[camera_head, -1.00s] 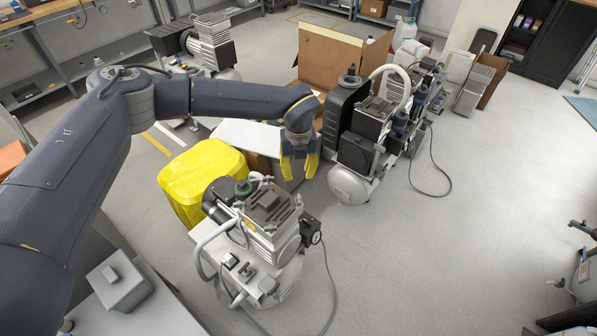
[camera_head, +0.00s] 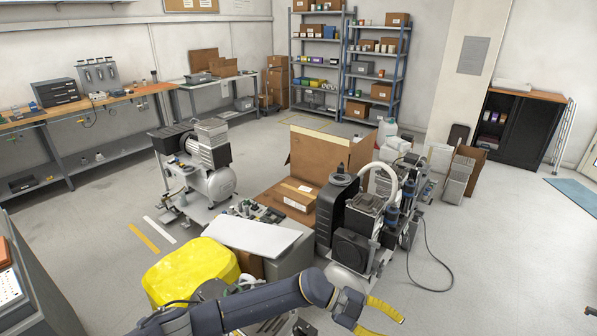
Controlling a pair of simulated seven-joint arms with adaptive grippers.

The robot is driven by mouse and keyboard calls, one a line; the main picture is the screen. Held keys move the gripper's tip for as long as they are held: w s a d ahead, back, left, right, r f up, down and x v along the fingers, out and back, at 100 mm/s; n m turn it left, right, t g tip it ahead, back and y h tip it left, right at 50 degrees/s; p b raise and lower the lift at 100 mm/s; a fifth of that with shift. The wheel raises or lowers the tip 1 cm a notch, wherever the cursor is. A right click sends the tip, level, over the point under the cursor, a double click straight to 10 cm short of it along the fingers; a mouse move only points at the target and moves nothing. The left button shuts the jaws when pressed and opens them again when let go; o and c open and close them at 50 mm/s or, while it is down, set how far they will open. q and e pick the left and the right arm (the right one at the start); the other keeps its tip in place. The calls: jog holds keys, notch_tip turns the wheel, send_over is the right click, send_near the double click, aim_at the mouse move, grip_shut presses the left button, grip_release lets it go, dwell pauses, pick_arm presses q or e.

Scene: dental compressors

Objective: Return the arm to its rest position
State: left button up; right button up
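My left arm comes in along the bottom edge, and its gripper (camera_head: 388,326) with yellow fingers is at the bottom, right of centre. The two fingers are apart with nothing visible between them; the lower one is partly cut by the frame edge. The gripper is in front of the black and silver compressor (camera_head: 352,245) in the picture. The near compressor below the yellow bin (camera_head: 190,272) is mostly hidden by my arm and the frame edge.
A compressor on a stand (camera_head: 205,170) is at left centre. A white panel (camera_head: 252,236) and an open cardboard box (camera_head: 320,158) lie between the compressors. A black cable (camera_head: 425,275) curls on the floor at right. Open floor (camera_head: 510,250) lies to the right.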

pick_arm(q)
jog(key=w+a+f+n+t+h, duration=0.2)
jog(key=w+f+n+t+h, duration=0.1)
jog(key=f+n+t, duration=1.15)
jog(key=s+a+f+n+y, duration=0.45)
jog(key=a+f, duration=0.35)
jog(key=f, duration=0.4)
jog(key=s+a+f+n+y, duration=0.4)
jog(key=a+f+n, duration=0.1)
jog(key=a+f, duration=0.5)
jog(key=s+a+f+n+g+y, duration=0.25)
jog(key=s+a+f+y, duration=0.25)
jog(key=s+a+f, duration=0.95)
jog(key=s+a+f+g+y, duration=0.1)
jog(key=s+a+f, duration=0.1)
jog(key=s+a, duration=0.2)
jog(key=s+a+f+g+y, duration=0.1)
jog(key=s+a, duration=0.4)
jog(key=s, duration=0.6)
jog(key=s+a+f+g+y, duration=0.1)
jog(key=s+a+f+g, duration=0.2)
jog(key=s+a, duration=0.2)
jog(key=s, duration=0.3)
jog(key=shift+s+a+f, duration=0.15)
jog(key=shift+a, duration=0.1)
